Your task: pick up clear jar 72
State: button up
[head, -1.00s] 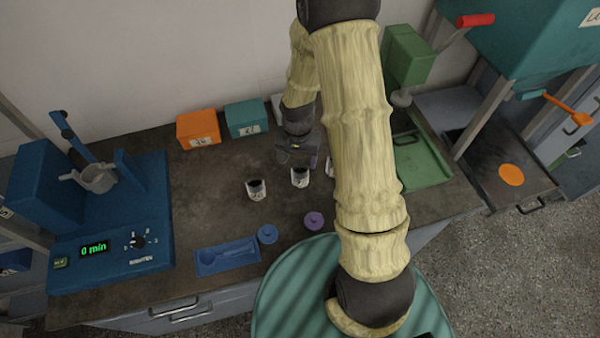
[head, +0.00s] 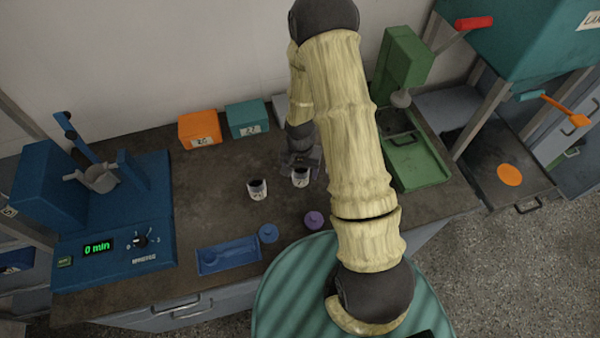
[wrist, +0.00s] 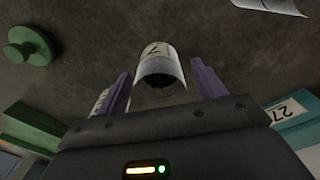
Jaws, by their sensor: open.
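A clear jar with a white label and dark opening (head: 300,179) stands on the dark bench in the head view, just in front of my gripper (head: 302,160). In the wrist view the jar (wrist: 158,62) lies between the two purple fingers of my gripper (wrist: 163,88). Its label shows a 7; the rest of the number is hard to read. The fingers are apart, with a visible gap on each side of the jar. My arm covers part of the bench to the right of the jar in the head view.
A second labelled jar (head: 257,189) stands close on the left. A blue lid (head: 268,233), a purple lid (head: 314,221) and a blue tray (head: 228,256) lie nearer the front edge. An orange box (head: 199,130) and a teal box (head: 246,118) stand at the back wall.

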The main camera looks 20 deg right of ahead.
dwell(0.4)
jog(key=c, duration=1.2)
jog(key=shift+s, duration=0.1)
jog(key=shift+r, duration=0.1)
notch_tip(320, 180, up, 10)
jog(key=shift+f+b, duration=0.1)
jog(key=shift+b, duration=0.5)
